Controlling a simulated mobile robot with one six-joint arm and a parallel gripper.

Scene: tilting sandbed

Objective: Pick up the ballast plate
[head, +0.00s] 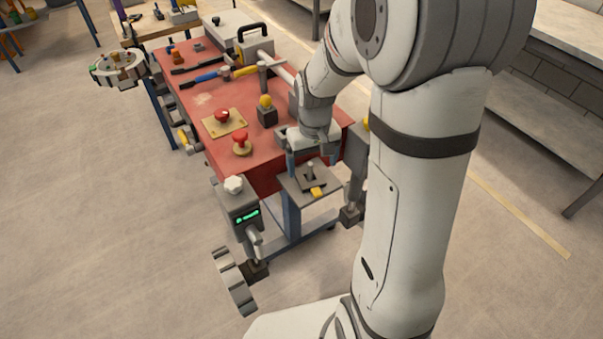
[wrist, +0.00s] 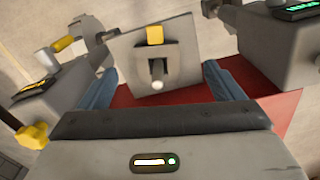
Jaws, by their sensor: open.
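The likely ballast plate (head: 318,182) is a square grey plate with a short upright post and a yellow tab, at the near end of the red table. The plate also shows in the wrist view (wrist: 185,62), where the post's pale round end points toward the camera. My gripper (head: 314,160) is open and empty just above the plate. In the wrist view my gripper's (wrist: 160,74) bluish fingers stand apart on either side of the post. I see no contact; the exact gap to the post cannot be told.
The red table (head: 205,100) carries red knobs, a block with a yellow ball (head: 266,109), a hammer and a case with a black handle (head: 254,42). A grey unit with a green display (head: 240,214) and a handwheel (head: 234,281) stand close left.

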